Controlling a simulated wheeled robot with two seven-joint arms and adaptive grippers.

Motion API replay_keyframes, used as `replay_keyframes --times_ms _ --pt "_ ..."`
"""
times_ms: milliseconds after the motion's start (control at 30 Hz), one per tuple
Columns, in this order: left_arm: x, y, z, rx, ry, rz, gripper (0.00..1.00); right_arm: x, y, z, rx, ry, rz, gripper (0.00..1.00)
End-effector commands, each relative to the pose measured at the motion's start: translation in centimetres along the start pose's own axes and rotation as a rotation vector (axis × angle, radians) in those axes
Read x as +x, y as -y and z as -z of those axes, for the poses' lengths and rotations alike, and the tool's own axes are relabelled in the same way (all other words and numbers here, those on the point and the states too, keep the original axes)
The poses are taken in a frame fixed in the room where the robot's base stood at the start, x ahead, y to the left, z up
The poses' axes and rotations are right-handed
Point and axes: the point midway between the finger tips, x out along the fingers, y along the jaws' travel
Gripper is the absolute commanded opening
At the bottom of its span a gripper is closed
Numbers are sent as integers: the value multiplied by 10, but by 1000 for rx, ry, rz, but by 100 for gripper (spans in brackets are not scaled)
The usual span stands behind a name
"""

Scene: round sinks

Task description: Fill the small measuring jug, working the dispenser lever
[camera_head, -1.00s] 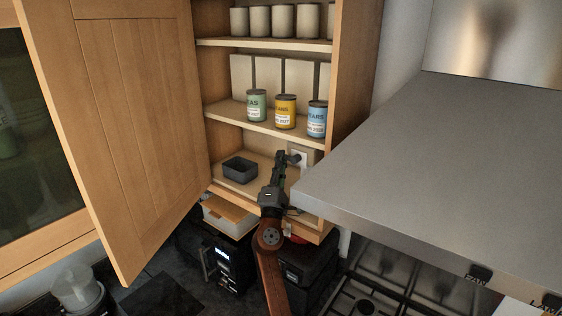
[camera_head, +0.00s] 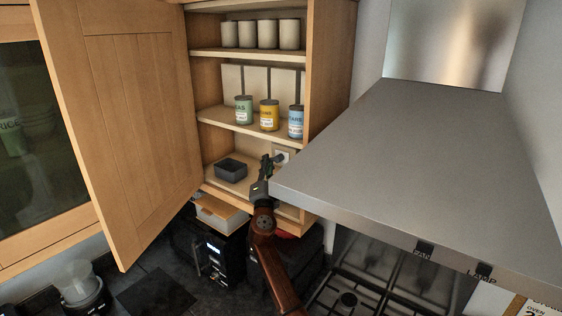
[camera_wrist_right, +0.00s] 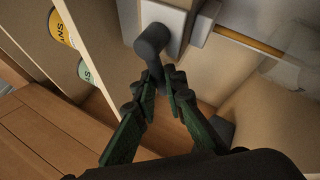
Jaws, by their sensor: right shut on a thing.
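A dark grey lever (camera_wrist_right: 152,42) sticks out from a pale plate (camera_wrist_right: 165,20) inside the open cupboard; in the head view the plate (camera_head: 281,155) is small, at the right of the lowest shelf. My right gripper (camera_wrist_right: 162,82) is shut on the lower end of the lever. In the head view my right gripper (camera_head: 266,165) reaches into the cupboard's lower right and covers part of the lever. I cannot pick out the small measuring jug with certainty. A clear, see-through shape (camera_wrist_right: 290,70) shows right of the plate in the wrist view. My left gripper is not in view.
A dark box (camera_head: 231,170) stands on the lowest shelf, left of my gripper. Several labelled tins, one yellow (camera_head: 269,115), stand on the shelf above. The open cupboard door (camera_head: 125,130) bounds the left, and a steel hood (camera_head: 420,150) the right.

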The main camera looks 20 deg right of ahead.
Motion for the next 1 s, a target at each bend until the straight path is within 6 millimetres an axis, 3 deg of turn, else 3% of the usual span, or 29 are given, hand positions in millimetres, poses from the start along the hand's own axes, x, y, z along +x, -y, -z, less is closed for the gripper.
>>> replay_keyframes --times_ms 100,233,267,433,533,633,767,1000 --pt "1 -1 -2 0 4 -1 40 1 -1 -1 2 3 -1 0" --pt "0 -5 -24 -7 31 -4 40 1 -1 -1 3 3 -1 0" --pt "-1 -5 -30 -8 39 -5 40 1 -1 -2 3 3 -1 13" --pt "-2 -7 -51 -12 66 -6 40 0 0 -1 3 2 -2 19" --pt "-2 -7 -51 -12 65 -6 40 0 0 -1 2 2 -2 19" --pt "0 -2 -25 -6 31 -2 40 -1 0 -1 2 2 -2 19" --pt "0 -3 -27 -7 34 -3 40 -9 0 0 5 1 -2 19" --pt "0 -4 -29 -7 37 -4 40 -53 1 -1 6 1 -1 19"
